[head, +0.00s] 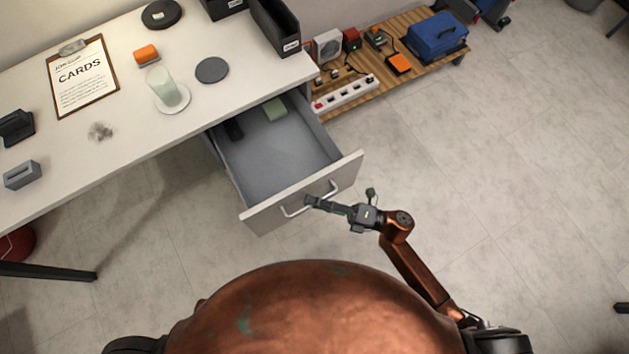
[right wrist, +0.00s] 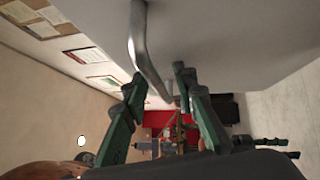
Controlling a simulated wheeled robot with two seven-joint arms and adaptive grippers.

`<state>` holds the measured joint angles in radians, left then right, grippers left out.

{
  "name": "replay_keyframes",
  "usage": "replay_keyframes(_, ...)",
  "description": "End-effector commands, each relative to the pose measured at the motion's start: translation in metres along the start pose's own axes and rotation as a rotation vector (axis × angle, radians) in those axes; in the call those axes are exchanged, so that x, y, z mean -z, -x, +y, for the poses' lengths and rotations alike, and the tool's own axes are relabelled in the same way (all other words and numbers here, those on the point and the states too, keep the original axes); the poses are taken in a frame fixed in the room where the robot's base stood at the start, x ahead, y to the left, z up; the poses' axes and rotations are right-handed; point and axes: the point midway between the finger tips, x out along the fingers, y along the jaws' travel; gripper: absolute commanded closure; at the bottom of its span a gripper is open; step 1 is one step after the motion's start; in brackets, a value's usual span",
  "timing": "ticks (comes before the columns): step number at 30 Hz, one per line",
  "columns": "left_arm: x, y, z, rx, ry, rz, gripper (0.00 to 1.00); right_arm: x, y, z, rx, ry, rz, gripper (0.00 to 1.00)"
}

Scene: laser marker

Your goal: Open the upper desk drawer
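The upper desk drawer (head: 285,160) is pulled well out from the desk, with its inside showing. Its grey front (head: 270,215) carries a metal bar handle (head: 332,190). My right gripper (head: 310,202) is at the middle of this handle, coming from the right. In the right wrist view the handle (right wrist: 143,48) runs down between the two green fingers of my right gripper (right wrist: 160,82). The fingers stand apart, with gaps showing beside the bar; I cannot tell whether either touches it. My left gripper is not in view.
A dark item (head: 233,129) and a green item (head: 275,109) lie in the drawer. The white desk (head: 125,130) holds a clipboard (head: 83,75), a glass (head: 160,85) and several small things. A low wooden shelf (head: 385,82) stands right of it. The floor (head: 500,190) at right is clear.

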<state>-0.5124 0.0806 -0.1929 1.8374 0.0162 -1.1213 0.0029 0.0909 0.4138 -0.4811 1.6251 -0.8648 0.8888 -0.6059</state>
Motion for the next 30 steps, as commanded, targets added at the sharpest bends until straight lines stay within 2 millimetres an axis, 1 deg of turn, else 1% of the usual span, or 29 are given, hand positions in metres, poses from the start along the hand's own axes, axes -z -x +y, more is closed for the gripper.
replay_keyframes(5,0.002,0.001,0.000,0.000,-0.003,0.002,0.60,0.000,0.001,0.000,-0.001,0.000,0.001,0.74)
replay_keyframes(8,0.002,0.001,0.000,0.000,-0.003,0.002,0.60,0.000,0.007,0.000,0.001,-0.001,0.000,0.74)
replay_keyframes(11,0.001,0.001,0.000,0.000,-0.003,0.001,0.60,0.001,0.022,-0.001,0.003,-0.001,0.001,0.74)
replay_keyframes(18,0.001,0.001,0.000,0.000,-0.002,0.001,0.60,0.000,0.073,-0.001,0.004,-0.001,0.000,0.74)
replay_keyframes(21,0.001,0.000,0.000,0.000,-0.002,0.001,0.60,0.000,0.091,-0.001,0.003,-0.001,0.000,0.74)
replay_keyframes(25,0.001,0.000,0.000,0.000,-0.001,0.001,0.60,0.000,0.109,-0.001,0.002,-0.002,-0.001,0.74)
replay_keyframes(30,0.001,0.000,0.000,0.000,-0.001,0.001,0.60,0.000,0.119,0.000,0.000,0.000,0.001,0.74)
